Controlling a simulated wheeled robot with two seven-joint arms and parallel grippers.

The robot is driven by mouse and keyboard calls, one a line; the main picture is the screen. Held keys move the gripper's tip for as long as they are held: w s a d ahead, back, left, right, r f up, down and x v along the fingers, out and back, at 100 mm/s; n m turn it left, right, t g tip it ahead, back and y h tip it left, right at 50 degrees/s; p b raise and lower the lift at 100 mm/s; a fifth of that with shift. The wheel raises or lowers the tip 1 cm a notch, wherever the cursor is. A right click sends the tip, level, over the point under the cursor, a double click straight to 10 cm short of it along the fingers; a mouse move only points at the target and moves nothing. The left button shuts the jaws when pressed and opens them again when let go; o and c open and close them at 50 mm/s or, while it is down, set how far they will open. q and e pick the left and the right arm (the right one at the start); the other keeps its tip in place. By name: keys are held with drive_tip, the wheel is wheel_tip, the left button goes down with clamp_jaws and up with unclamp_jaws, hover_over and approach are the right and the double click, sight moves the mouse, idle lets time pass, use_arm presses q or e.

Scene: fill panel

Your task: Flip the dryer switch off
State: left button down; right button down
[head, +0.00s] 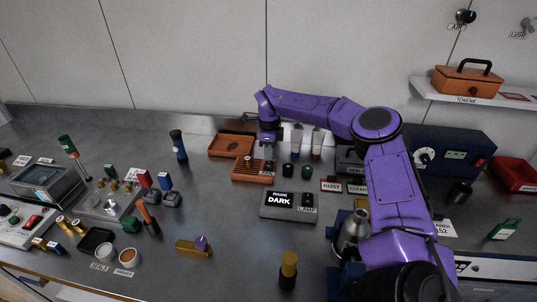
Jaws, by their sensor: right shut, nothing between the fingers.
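A dark blue box (450,148) stands at the back right. Its front has a white dial (424,156), a small lit display (455,154) and a red switch (480,163). It may be the dryer, but I can read no such label. The switch's position is too small to tell. My right gripper (268,158) is shut and empty, pointing down at the slotted orange rack (252,176), well to the left of the blue box. I cannot tell whether its tips touch the rack. My left gripper is not in view.
My purple right arm crosses in front of the blue box's left side. A lamp box (288,206) reading DARK sits mid-bench. A dark cup (459,192) and red case (515,173) stand near the blue box. A shelf (470,95) hangs above.

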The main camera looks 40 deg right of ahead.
sight(269, 165)
use_arm(q)
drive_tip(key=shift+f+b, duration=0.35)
drive_tip(key=shift+b, duration=0.75)
use_arm(e)
wheel_tip(269, 165, up, 12)
